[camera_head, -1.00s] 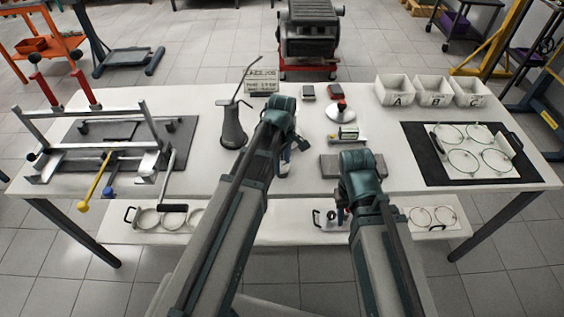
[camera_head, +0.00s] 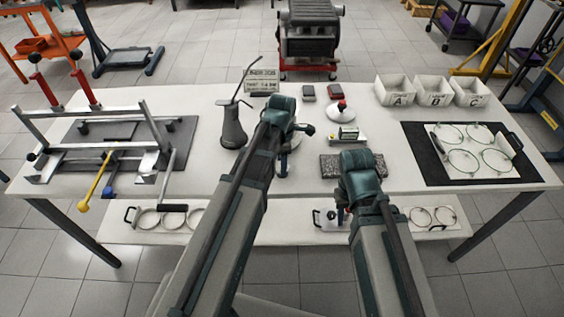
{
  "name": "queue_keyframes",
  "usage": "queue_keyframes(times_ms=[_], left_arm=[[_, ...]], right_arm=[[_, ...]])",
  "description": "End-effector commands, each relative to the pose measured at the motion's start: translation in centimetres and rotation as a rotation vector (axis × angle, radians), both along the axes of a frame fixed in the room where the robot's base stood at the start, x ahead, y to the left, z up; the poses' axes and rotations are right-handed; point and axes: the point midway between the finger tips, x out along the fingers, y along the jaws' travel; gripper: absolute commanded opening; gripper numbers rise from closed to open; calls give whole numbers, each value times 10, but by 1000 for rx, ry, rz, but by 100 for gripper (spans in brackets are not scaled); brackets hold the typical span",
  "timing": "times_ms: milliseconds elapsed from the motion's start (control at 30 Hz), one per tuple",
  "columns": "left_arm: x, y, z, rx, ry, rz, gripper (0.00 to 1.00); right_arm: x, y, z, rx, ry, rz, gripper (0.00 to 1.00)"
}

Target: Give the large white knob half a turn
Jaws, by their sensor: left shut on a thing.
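My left gripper (camera_head: 283,167) reaches over the table just right of the oil can. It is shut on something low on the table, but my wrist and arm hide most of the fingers. A pale round piece (camera_head: 293,141) shows beside my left wrist. It may be the large white knob, but too little of it shows to be sure. My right gripper (camera_head: 341,214) hangs near the front table edge, mostly hidden behind its own arm, so its jaws cannot be judged.
A grey oil can (camera_head: 232,130) stands close left of my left arm. A dark block (camera_head: 338,166), a small boxed gauge (camera_head: 348,134) and a red-topped disc (camera_head: 341,112) lie to the right. White bins (camera_head: 433,100) stand at back right. A metal frame (camera_head: 90,150) fills the left side.

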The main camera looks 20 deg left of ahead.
Motion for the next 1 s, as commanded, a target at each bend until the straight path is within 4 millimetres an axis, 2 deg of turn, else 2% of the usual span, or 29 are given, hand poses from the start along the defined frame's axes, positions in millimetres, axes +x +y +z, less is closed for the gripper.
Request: queue_keyframes(times_ms=[300, 767, 800, 967, 1000], left_arm=[[0, 0, 0, 0, 0, 86, 0], [0, 0, 0, 0, 0, 97, 0], [0, 0, 0, 0, 0, 97, 56], [0, 0, 0, 0, 0, 97, 84], [0, 0, 0, 0, 0, 97, 84]], right_arm=[[0, 0, 0, 0, 0, 0, 38], [0, 0, 0, 0, 0, 0, 38], [0, 0, 0, 0, 0, 0, 38], [0, 0, 0, 0, 0, 0, 38], [0, 0, 0, 0, 0, 0, 38]])
